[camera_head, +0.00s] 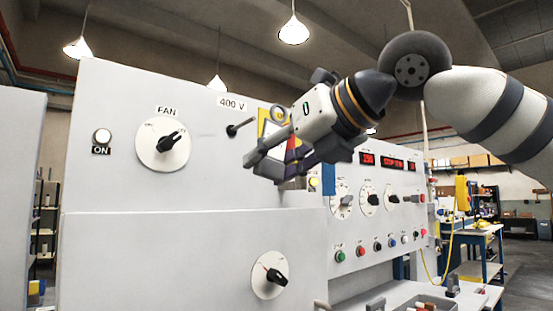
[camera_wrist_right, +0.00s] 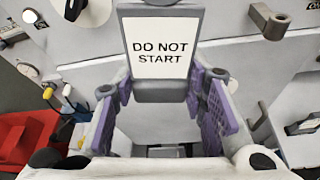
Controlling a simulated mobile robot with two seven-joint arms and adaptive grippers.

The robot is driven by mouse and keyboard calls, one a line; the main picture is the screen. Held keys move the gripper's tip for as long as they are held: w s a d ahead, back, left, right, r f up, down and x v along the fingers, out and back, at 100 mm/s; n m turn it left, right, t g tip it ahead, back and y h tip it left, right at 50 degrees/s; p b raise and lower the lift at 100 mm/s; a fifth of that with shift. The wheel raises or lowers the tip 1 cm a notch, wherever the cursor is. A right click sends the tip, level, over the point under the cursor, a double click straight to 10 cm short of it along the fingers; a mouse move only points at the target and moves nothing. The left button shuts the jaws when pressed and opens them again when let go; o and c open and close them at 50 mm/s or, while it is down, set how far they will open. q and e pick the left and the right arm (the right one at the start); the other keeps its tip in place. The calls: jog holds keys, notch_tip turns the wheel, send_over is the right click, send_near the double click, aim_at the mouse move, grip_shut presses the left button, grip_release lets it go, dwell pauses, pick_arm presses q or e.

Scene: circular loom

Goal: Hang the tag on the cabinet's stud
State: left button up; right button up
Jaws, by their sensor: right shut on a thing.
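The tag (camera_wrist_right: 158,48) is a grey-framed white plate reading "DO NOT START", facing the camera in the right wrist view. In the head view its white and yellow face (camera_head: 272,127) is partly hidden by the fingers. My right gripper (camera_head: 262,163) is shut on the tag's grey lower part; its purple-padded fingers (camera_wrist_right: 160,92) show on either side. The cabinet's stud (camera_head: 241,126) is a dark peg sticking out below the "400 V" label, just left of the tag and apart from it. A dark peg (camera_wrist_right: 269,20), apparently this stud, shows right of the tag in the wrist view. My left gripper is out of view.
The white cabinet (camera_head: 110,190) carries a FAN dial (camera_head: 163,143), an ON lamp (camera_head: 102,136) and a lower dial (camera_head: 269,276). A control panel (camera_head: 375,220) with several knobs and red displays stands to the right, behind my right arm.

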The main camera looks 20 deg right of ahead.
jog(key=w, duration=0.1)
jog(key=w+a, duration=0.1)
jog(key=w, duration=0.1)
jog(key=w+a, duration=0.1)
jog(key=w, duration=0.1)
jog(key=shift+r, duration=0.25)
jog(key=shift+w, duration=0.1)
dwell(0.8)
jog(key=shift+w+a, duration=0.2)
jog(key=shift+w, duration=0.3)
jog(key=shift+w+a, duration=0.15)
jog(key=shift+w, duration=0.3)
jog(key=shift+w, duration=0.1)
jog(key=shift+w+a+f, duration=0.1)
jog(key=shift+f, duration=0.05)
jog(key=shift+f, duration=0.1)
dwell(0.3)
